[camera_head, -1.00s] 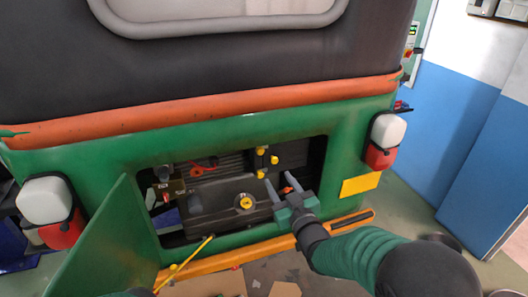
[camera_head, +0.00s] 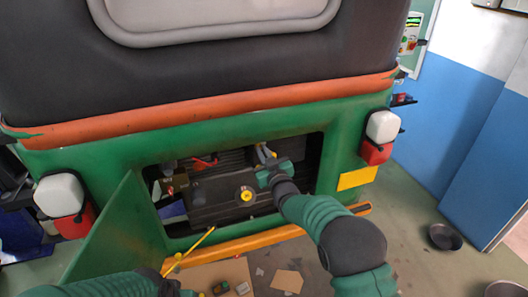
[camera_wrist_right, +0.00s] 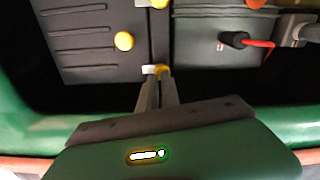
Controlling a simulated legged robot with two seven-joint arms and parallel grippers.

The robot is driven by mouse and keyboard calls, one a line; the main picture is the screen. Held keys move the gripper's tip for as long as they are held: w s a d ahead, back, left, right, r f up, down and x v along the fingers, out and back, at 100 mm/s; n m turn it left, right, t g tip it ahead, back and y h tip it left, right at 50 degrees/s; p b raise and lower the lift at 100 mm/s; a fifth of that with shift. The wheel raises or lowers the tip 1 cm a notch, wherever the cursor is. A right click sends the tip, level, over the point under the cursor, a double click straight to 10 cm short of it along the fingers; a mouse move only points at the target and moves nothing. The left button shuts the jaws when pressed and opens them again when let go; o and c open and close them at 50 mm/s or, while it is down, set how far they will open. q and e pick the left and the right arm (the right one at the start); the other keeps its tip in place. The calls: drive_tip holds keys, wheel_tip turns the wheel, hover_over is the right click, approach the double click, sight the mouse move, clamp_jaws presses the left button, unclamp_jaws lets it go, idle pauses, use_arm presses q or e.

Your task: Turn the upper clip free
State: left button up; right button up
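The upper clip (camera_wrist_right: 163,70) is a small yellow piece in the right wrist view, at the tips of my right gripper (camera_wrist_right: 160,82). The two fingers are close together, one on each side of it, and appear shut on it. In the head view my right gripper (camera_head: 266,152) reaches into the upper right of the open engine bay and covers the clip. A second yellow clip (camera_wrist_right: 160,3) shows at the top edge of the wrist view. My left gripper (camera_head: 176,289) is at the bottom edge of the head view; its fingers are not clear.
A green flap (camera_head: 120,240) hangs open at the left of the bay, by a yellow rod (camera_head: 190,250). A yellow knob (camera_wrist_right: 123,41) sits beside the clips. The orange bumper (camera_head: 245,243) runs below. Cardboard pieces (camera_head: 287,280) lie on the floor.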

drive_tip(key=shift+w+d+r, duration=0.1)
drive_tip(key=shift+d+r, duration=0.05)
drive_tip(key=shift+r, duration=0.05)
clamp_jaws()
use_arm(q)
drive_tip(key=shift+s+a, duration=0.1)
drive_tip(key=shift+a, duration=0.3)
use_arm(e)
drive_tip(key=shift+a+r, duration=0.1)
drive_tip(key=shift+a, duration=0.25)
drive_tip(key=shift+d, duration=0.1)
